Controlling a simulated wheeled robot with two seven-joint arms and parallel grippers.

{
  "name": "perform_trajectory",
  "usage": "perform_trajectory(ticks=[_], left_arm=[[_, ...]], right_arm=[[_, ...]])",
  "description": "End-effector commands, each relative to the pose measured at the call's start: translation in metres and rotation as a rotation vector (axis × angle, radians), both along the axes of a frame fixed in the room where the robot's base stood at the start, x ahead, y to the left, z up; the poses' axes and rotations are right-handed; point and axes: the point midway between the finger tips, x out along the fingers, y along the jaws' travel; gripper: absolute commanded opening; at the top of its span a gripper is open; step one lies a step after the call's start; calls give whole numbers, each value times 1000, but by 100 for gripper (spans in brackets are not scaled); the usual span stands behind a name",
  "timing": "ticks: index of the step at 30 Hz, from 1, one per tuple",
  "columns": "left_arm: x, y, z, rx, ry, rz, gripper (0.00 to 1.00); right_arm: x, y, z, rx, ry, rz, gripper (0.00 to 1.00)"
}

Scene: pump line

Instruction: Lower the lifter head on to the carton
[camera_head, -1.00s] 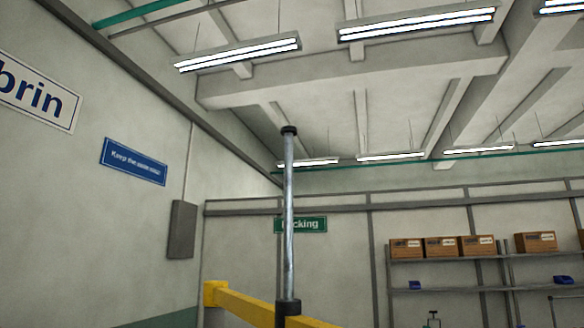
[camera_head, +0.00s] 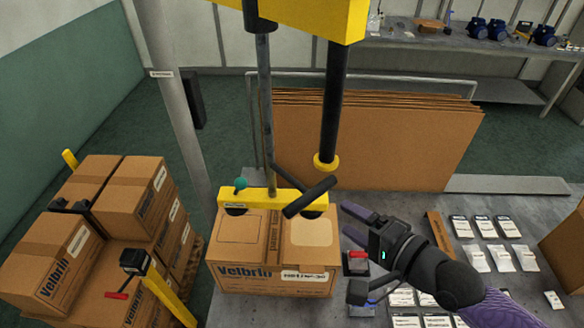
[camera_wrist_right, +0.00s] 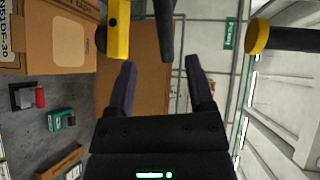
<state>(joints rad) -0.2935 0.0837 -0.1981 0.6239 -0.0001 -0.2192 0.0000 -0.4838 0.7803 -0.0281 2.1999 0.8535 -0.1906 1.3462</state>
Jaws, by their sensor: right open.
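The lifter head is a yellow bar (camera_head: 262,197) with dark suction cups below it, at the back part of the carton's top. I cannot tell whether the cups touch the carton. The brown Velbrin carton (camera_head: 270,282) stands upright on the grey bench; it also shows at the left in the right wrist view (camera_wrist_right: 35,48). A black handle (camera_head: 310,197) slants out from the lifter head toward my right gripper. My right gripper (camera_head: 350,219) is open and empty, right of the handle and apart from it. In the wrist view the handle (camera_wrist_right: 163,28) appears beyond and between my fingers (camera_wrist_right: 160,64). My left gripper is not in view.
Stacked cartons (camera_head: 125,215) stand on a pallet at the left. Flat cardboard sheets (camera_head: 375,145) lean behind the bench. A black hanging tube with a yellow collar (camera_head: 326,161) is above the handle. A red-topped device (camera_head: 357,262) and several white packets (camera_head: 490,240) lie on the bench.

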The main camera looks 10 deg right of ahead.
Motion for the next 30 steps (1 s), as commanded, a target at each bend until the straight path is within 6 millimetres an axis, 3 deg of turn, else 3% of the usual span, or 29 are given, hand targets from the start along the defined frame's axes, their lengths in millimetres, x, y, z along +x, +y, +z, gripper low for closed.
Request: perform_trajectory(ticks=[4,15,26,30], left_arm=[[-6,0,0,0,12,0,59],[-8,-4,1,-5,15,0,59],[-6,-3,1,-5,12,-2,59],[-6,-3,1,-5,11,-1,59]], right_arm=[[11,10,5,30,-5,8,68],[76,44,-12,25,-3,7,68],[84,50,-14,22,-3,9,68],[84,50,-14,22,-3,9,43]])
